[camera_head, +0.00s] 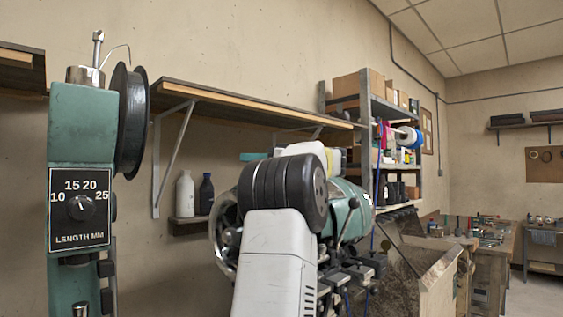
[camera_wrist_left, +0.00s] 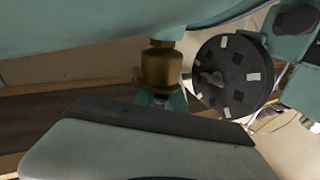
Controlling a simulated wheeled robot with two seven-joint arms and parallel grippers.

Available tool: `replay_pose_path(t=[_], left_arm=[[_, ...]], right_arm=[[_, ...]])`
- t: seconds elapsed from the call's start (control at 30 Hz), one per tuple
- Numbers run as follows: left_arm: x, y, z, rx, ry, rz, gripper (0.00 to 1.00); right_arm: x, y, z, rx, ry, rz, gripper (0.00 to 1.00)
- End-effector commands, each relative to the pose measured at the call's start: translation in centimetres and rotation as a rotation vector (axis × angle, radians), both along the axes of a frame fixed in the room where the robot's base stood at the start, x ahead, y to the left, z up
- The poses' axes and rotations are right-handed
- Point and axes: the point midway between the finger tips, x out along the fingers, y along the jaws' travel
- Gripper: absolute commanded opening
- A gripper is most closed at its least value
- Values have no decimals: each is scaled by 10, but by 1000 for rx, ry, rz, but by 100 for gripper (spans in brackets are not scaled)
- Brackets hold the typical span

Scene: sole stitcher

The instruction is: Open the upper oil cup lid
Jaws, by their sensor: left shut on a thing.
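The sole stitcher stands before me, with a green column (camera_head: 82,135) at left and a rounded green body (camera_head: 347,205) behind my left arm in the head view. In the left wrist view a brass oil cup (camera_wrist_left: 160,67) joins the stitcher's curved green casing (camera_wrist_left: 120,35). My left gripper (camera_wrist_left: 150,122) fills the bottom of that view as a pale finger with a dark pad. It is shut at the lid end of the cup; the finger hides the lid and the grip. In the head view my arm hides the cup and fingertips. My right gripper is not in view.
A black spool (camera_head: 130,120) and a stitch-length dial (camera_head: 80,207) are on the column. A wall shelf (camera_head: 225,103) runs behind the machine. Workbenches (camera_head: 480,250) stand at the far right.

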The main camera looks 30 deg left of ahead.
Motion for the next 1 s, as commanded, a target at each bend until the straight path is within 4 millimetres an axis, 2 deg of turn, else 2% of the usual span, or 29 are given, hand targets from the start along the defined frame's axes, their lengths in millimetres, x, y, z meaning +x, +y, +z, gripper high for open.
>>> replay_pose_path(t=[0.5,1.0], left_arm=[[12,-4,11,101,346,-2,0],[16,-5,14,131,452,-2,0]], right_arm=[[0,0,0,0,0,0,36],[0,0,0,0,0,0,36]])
